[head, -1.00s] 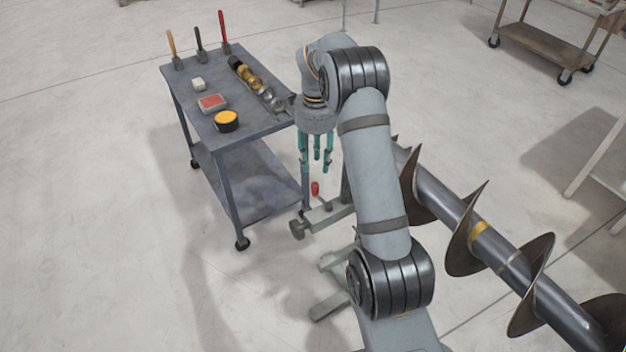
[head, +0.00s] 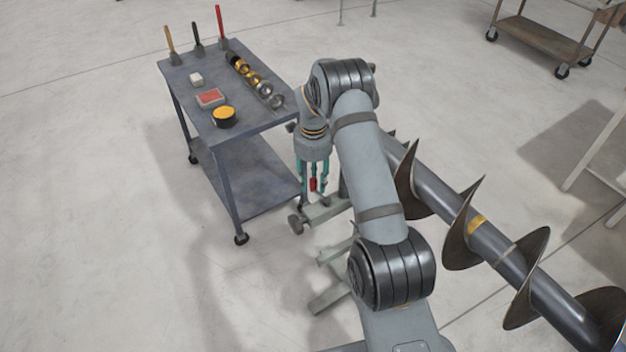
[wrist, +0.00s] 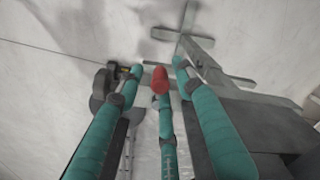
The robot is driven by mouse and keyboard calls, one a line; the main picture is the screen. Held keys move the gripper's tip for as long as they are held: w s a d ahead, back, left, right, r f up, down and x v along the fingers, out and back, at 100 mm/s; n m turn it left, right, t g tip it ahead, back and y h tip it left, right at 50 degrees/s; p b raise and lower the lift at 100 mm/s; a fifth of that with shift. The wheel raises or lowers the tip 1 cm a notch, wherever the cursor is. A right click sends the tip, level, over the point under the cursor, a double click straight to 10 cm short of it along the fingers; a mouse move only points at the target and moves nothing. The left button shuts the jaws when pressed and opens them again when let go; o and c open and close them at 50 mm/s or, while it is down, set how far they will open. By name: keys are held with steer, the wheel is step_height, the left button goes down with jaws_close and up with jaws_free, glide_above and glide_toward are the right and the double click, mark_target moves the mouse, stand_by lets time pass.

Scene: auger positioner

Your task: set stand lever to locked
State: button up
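The stand lever's red knob (head: 313,184) is at the near side of the auger stand (head: 328,211), right of the cart. In the wrist view the red knob (wrist: 160,78) lies among my fingertips, with gaps showing to the left and right fingers. My gripper (head: 313,192) has three teal fingers pointing down around the knob. It also shows in the wrist view (wrist: 158,75), open, with the fingers apart. Whether the middle finger touches the knob I cannot tell. The lever's shaft is mostly hidden behind the fingers and knob.
A grey cart (head: 180,85) with tools and parts on top stands close to the left of my gripper. A large auger (head: 490,235) extends to the lower right. A dark hand knob (head: 296,224) sticks out of the stand. Floor left of the cart is clear.

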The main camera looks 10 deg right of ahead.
steer(key=shift+c, duration=0.9)
jaws_close()
